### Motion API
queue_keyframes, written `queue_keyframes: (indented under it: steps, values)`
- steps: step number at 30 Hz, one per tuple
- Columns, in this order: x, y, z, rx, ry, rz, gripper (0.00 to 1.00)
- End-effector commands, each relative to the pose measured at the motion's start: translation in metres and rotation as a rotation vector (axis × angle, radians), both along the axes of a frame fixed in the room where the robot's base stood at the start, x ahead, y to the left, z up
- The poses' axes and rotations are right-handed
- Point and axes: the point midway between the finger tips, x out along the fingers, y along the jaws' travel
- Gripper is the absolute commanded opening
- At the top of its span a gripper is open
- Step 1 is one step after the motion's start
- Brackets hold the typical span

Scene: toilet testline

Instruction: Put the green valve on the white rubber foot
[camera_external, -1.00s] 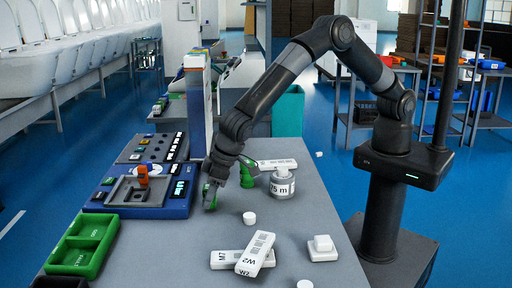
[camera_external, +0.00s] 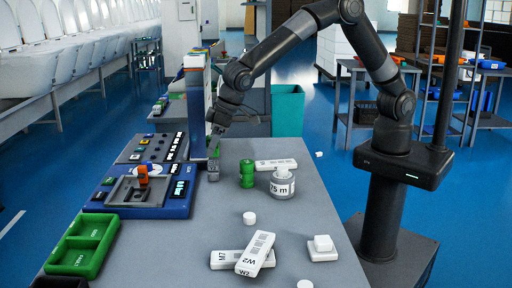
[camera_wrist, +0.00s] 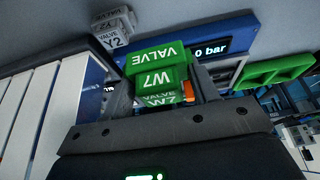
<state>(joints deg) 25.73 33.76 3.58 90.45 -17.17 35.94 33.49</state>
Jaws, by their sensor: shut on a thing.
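My gripper (camera_external: 214,165) is shut on a green valve (camera_wrist: 160,75) marked W7, seen close up between the fingers in the wrist view. Another green piece (camera_external: 247,174) stands upright on the table to the right of the gripper. A small white round piece (camera_external: 249,218) and a white stepped square piece (camera_external: 322,246) lie nearer the front. I cannot tell which white piece is the rubber foot.
A blue test panel (camera_external: 180,205) with an orange part is left of the gripper. A green tray (camera_external: 105,228) lies front left. White blocks (camera_external: 255,255), a roll marked 75 m (camera_external: 282,187) and a white bar (camera_external: 275,164) occupy the table. Its right middle is clear.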

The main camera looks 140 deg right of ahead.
Motion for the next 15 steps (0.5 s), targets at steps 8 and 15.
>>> queue_keyframes:
  steps: [8,15]
  values:
    - [0.020,0.097,0.015,0.008,0.001,0.232,0.28]
    - [0.024,0.220,0.031,0.007,0.001,0.537,0.28]
